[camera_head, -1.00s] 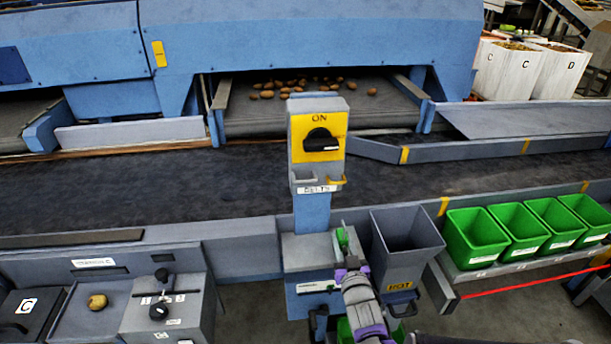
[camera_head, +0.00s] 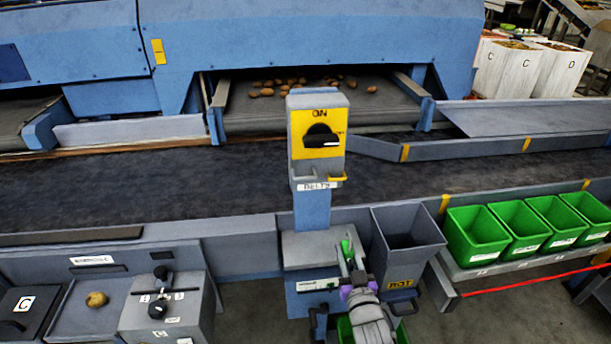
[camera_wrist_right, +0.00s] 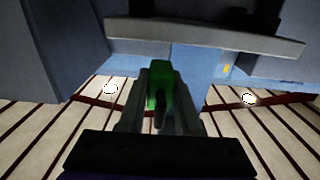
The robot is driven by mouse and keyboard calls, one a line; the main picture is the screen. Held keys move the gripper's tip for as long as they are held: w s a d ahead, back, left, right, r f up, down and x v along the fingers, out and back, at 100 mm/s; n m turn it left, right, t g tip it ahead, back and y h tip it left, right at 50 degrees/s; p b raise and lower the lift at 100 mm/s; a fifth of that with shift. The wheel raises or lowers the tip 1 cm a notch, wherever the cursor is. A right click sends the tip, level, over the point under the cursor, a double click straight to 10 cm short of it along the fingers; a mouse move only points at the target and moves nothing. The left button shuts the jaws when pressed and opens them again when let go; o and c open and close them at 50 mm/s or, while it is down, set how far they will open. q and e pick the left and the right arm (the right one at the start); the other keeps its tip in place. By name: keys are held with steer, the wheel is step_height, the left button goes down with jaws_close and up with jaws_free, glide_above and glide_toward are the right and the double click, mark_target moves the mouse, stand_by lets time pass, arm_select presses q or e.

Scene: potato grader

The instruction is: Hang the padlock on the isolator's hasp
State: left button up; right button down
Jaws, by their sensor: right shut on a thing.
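The isolator (camera_head: 317,138) is a grey box on a blue post, with a yellow plate marked ON and a black rotary knob. The knob's white mark points to the right. A small yellow hasp (camera_head: 338,178) sticks out at the box's lower right. My right gripper (camera_head: 351,264) is shut on the green padlock (camera_head: 346,248), below and to the right of the isolator, apart from the hasp. In the right wrist view the padlock (camera_wrist_right: 155,97) stands between the two fingers; its shackle is hard to make out. My left gripper is not in view.
A grey ledge (camera_head: 300,252) lies at the post's foot. A grey bin (camera_head: 407,238) stands just right of my right gripper. Green crates (camera_head: 475,240) line the right side. A dark belt (camera_head: 130,195) runs behind the post. The space before the isolator's face is clear.

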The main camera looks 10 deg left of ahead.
mark_target(351, 265)
steer(key=shift+b+v, duration=0.3)
steer(key=shift+v, duration=1.6)
